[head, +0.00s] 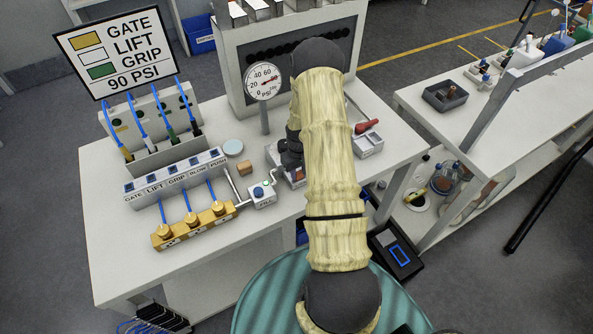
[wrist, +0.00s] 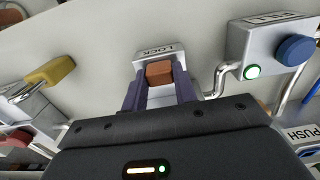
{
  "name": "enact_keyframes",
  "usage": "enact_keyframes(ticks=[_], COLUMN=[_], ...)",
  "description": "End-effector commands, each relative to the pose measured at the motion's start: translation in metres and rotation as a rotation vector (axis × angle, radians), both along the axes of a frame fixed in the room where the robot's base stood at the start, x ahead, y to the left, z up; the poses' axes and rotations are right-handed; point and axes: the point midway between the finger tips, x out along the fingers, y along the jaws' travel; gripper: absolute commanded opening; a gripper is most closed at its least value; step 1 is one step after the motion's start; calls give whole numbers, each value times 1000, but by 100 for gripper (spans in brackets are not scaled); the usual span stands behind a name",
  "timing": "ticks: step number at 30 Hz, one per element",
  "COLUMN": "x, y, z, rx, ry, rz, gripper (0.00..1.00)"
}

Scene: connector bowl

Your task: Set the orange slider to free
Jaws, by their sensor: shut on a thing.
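The orange slider (wrist: 159,72) shows in the wrist view as an orange-brown block on a pale housing, close to the LOCK label (wrist: 160,50). The other end of the housing is hidden behind my gripper. My gripper (wrist: 160,90) is shut on the slider, with one dark purple finger on each side of it. In the head view, my gripper (head: 288,160) is low over the bench, and a bit of the orange slider (head: 298,174) shows below it; my arm covers part of the housing.
A pale box with a blue knob (head: 262,192) and a lit green lamp (wrist: 252,71) stands close beside the slider, joined to metal pipes. A red-handled block (head: 368,126) is to the right. A pressure gauge (head: 264,82) stands behind. A small brown block (head: 244,167) lies left.

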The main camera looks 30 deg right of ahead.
Motion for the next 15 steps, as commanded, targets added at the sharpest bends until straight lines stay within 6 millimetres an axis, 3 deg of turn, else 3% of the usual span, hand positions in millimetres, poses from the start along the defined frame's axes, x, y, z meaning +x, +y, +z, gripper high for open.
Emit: enact_keyframes(ticks=[1, 2, 4, 15], x=[-3, -4, -3, -1], y=[0, 0, 0, 0], z=[-1, -1, -1, 1], rx=[2, 2, 2, 1], ry=[9, 9, 9, 5], rz=[-2, -2, -2, 0], gripper=[0, 34, 48, 51])
